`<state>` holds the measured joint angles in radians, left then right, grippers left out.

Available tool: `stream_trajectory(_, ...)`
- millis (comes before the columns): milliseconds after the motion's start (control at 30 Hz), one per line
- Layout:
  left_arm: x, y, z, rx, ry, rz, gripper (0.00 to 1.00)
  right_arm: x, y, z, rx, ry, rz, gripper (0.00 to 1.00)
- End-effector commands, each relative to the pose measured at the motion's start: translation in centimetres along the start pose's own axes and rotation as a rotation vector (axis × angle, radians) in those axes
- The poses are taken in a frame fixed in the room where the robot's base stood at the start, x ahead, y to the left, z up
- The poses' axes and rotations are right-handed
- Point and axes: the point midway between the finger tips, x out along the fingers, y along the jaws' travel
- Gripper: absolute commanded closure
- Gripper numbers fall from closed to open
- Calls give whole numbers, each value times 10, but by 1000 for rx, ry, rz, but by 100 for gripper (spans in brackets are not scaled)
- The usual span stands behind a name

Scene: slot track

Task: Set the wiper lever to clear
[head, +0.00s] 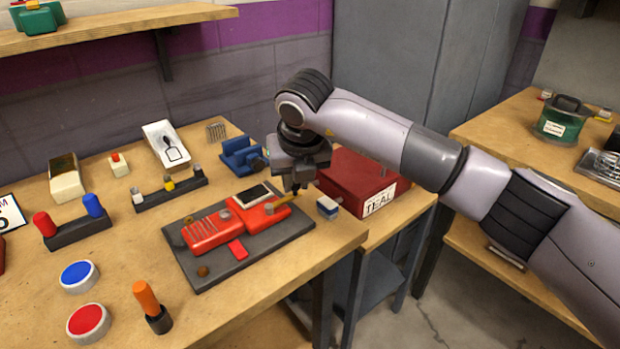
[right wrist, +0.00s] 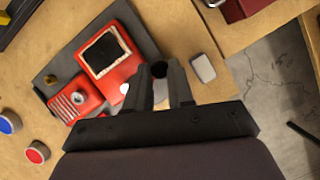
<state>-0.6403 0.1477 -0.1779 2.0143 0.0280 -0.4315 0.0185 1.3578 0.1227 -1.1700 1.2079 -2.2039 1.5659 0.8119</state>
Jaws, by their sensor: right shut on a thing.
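The red slot-car body (head: 213,234) lies on a dark grey base plate (head: 205,284) near the table's front right; the wrist view shows its red shell (right wrist: 109,78) with a dark screen. A thin yellow-orange lever (head: 284,201) sticks out from its right end towards my right gripper (head: 296,189). In the wrist view my right gripper (right wrist: 160,84) has its fingers closed around a small dark round end (right wrist: 159,69), seemingly the lever's tip. The fingers hide most of the lever there, and I cannot read any marked position. My left gripper is not in view.
A small grey-white block (head: 327,207) sits just right of the plate. A dark red box (head: 352,178) labelled TEAL stands behind it. A blue vise-like object (head: 240,156) is behind the plate. Buttons (head: 79,275) and an orange-handled stick (head: 148,300) stand at left front.

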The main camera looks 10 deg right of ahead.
Motion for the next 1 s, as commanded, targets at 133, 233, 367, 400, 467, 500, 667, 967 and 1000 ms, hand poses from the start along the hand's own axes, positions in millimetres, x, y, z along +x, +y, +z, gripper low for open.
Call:
stream_trajectory(133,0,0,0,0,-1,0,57,-1,2,1,7,-1,-4,100)
stream_trajectory(233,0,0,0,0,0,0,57,-1,2,1,7,-1,-4,100)
stream_trajectory(367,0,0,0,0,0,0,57,-1,2,1,7,-1,-4,100)
stream_trajectory(400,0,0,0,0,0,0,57,-1,2,1,7,-1,-4,100)
stream_trajectory(467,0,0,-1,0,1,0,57,-1,2,1,7,-1,-3,71)
stream_trajectory(500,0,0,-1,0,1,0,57,-1,2,1,7,-1,-3,58)
stream_trajectory(667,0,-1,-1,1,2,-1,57,0,2,1,6,0,-3,52)
stream_trajectory(967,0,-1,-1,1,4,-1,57,-14,2,1,5,-2,-2,52)
stream_trajectory(1000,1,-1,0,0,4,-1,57,-21,2,2,4,-4,-2,52)
